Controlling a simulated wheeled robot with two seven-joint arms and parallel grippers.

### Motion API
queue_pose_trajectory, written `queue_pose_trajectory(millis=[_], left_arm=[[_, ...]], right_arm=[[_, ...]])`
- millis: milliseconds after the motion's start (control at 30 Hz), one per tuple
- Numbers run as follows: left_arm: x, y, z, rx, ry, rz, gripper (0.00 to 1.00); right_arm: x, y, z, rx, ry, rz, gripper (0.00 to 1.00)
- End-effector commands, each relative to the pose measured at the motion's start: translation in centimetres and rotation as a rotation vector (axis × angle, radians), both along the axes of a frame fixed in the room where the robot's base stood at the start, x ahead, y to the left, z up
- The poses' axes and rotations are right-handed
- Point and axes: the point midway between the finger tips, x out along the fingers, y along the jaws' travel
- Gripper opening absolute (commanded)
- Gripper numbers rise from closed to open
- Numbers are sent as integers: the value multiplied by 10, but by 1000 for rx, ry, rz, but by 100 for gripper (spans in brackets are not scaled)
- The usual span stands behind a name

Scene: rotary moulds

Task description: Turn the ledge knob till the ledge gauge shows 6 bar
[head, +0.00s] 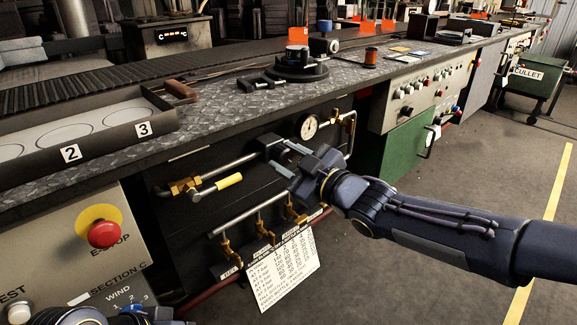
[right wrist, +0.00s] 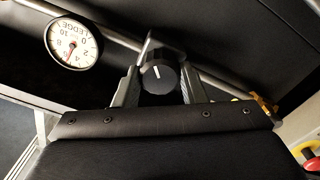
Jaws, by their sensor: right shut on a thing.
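The ledge gauge (head: 309,127) is a round white dial on the pipework under the ledge. In the right wrist view the gauge (right wrist: 72,44) appears upside down, marked LEDGE. Its red needle points down and slightly left, close to the 6, though the digits are small. The ledge knob (right wrist: 158,76) is dark and round with a white mark pointing nearly straight up in that view. My right gripper (head: 289,158) is shut on the knob, one finger on each side, also in the right wrist view (right wrist: 158,92). In the head view it mostly hides the knob.
Brass-fitted pipes and a yellow-handled lever (head: 229,181) lie left of the knob. A printed card (head: 284,268) hangs below. A red E-stop (head: 104,234) is at lower left. A numbered mould tray (head: 95,128) lies on the ledge.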

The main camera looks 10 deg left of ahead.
Motion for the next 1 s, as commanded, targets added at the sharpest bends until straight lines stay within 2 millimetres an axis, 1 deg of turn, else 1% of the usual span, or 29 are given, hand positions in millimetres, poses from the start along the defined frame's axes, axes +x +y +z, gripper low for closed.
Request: queue_pose_trajectory(millis=[33, 300, 867, 900, 1000], left_arm=[[0, 0, -5, 0, 0, 0, 59], [0, 0, -13, 0, 0, 0, 59], [0, 0, -14, 0, 0, 0, 59], [0, 0, -14, 0, 0, 0, 59], [0, 0, -14, 0, 0, 0, 59]], right_arm=[[0, 0, -3, -18, -22, -1, 15], [0, 0, -2, -93, -114, -1, 15], [0, 0, -1, -117, -145, -1, 15], [0, 0, -1, -117, -145, -1, 39], [0, 0, -1, -117, -145, -1, 52]])
